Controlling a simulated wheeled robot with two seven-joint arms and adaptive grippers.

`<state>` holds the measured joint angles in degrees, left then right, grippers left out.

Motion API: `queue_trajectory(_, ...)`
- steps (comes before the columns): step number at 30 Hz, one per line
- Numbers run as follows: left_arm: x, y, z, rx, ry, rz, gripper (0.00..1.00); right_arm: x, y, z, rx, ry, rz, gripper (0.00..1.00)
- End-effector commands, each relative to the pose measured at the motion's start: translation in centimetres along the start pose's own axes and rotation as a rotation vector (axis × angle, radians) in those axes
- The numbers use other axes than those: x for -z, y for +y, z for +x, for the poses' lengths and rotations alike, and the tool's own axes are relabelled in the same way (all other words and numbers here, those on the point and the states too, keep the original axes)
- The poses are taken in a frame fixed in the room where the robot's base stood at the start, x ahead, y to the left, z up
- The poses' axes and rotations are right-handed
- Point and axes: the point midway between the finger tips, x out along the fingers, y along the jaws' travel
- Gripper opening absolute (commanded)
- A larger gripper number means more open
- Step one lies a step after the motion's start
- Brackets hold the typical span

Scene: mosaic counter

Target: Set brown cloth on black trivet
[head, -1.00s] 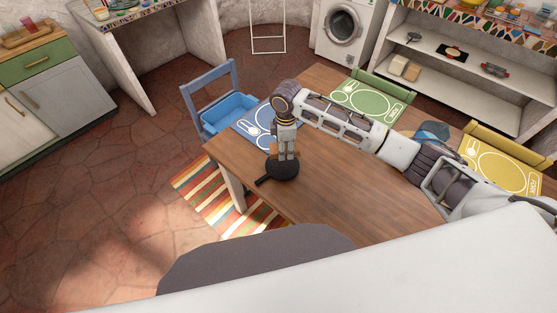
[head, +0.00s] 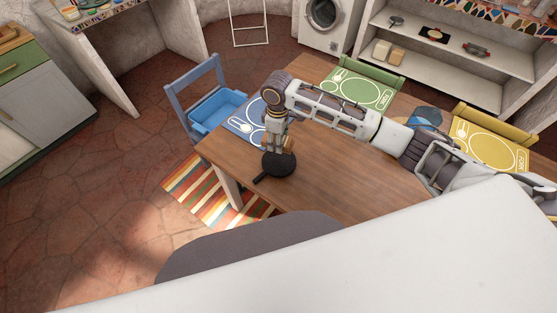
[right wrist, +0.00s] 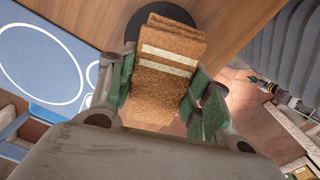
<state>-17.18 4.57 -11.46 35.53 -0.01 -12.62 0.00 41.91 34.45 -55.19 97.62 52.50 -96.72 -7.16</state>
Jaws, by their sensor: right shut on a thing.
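The brown cloth (right wrist: 170,60), folded in a thick stack with pale stripes, is between the fingers of my right gripper (right wrist: 163,88) in the right wrist view. The gripper is shut on it. The black trivet (head: 276,167), round with a short handle, lies on the wooden table near its left edge. In the head view my right gripper (head: 276,146) points down over the trivet, and a small part of the cloth (head: 290,144) shows beside the fingers. The trivet's dark rim (right wrist: 134,28) shows behind the cloth in the wrist view. Whether cloth and trivet touch is unclear. My left gripper is not in view.
The wooden table (head: 330,185) has bare room right of the trivet. A blue placemat (head: 240,125) lies just behind it, with green (head: 357,92) and yellow (head: 490,140) placemats farther along. A blue chair (head: 197,95) stands at the table's left end.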

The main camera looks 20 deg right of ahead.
Motion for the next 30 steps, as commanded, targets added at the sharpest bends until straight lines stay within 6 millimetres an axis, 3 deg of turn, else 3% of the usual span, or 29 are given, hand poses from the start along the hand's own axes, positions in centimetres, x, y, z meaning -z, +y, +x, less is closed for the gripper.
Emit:
queue_trajectory(12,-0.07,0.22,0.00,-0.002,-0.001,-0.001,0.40,-0.46,-0.09,-0.02,0.000,0.000,0.275,0.27)
queue_trajectory(30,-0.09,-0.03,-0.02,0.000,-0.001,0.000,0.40,-0.46,-0.09,0.35,0.000,-0.001,0.313,0.27)
